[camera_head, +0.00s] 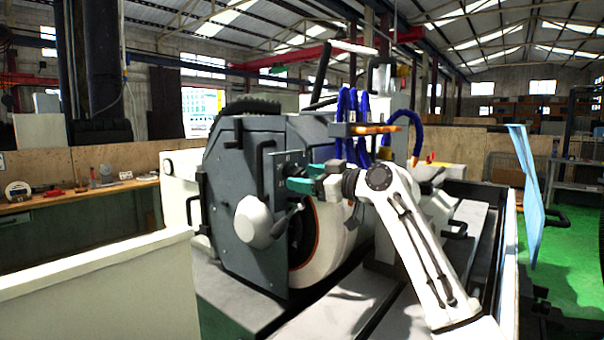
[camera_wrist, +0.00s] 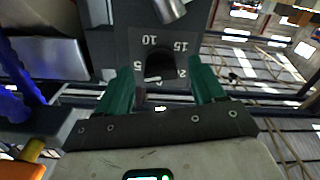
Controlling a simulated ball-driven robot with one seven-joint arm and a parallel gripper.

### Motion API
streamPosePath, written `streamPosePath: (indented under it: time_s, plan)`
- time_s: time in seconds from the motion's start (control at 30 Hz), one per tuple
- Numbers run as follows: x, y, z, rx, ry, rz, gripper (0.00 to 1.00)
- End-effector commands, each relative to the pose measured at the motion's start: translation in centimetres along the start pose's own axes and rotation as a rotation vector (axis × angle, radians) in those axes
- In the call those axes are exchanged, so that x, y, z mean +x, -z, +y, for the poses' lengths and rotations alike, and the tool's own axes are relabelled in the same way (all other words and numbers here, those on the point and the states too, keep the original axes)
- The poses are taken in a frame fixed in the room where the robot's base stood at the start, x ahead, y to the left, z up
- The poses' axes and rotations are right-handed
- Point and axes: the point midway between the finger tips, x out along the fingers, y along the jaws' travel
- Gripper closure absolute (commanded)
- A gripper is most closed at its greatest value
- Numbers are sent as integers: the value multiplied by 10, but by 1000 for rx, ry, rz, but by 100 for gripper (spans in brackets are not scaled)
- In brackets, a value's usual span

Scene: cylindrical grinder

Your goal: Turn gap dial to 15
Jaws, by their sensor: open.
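The gap dial is a dark knob (camera_wrist: 160,66) on a grey plate (camera_wrist: 136,42) marked 5, 10, 15 and 20 in the wrist view. The knob's pointer is not clear, so I cannot tell its setting. My gripper (camera_wrist: 162,74) is open, with one teal finger on each side of the knob. I cannot tell whether the fingers touch it. In the head view my gripper (camera_head: 299,178) is at the front face of the grey grinder wheel housing (camera_head: 228,168); the knob is mostly hidden there by the fingers.
A metal cylinder (camera_wrist: 170,9) sticks out near the dial in the wrist view. A rounded light-grey cover (camera_head: 256,221) sits below my gripper in the head view. Blue hoses (camera_head: 350,120) rise behind my arm. A white guard panel (camera_head: 95,285) stands at the left front.

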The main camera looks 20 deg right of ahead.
Motion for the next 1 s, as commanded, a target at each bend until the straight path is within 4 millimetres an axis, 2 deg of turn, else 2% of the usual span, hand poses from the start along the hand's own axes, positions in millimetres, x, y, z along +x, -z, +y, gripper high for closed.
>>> streamPosePath:
  time_s: [0.2, 0.5, 1.0]
  plan:
    - [15, 0, 0, 1, 1, 0, 31]
    - [16, 0, 0, 0, 0, 1, 31]
    - [16, 0, 0, 0, 0, 1, 78]
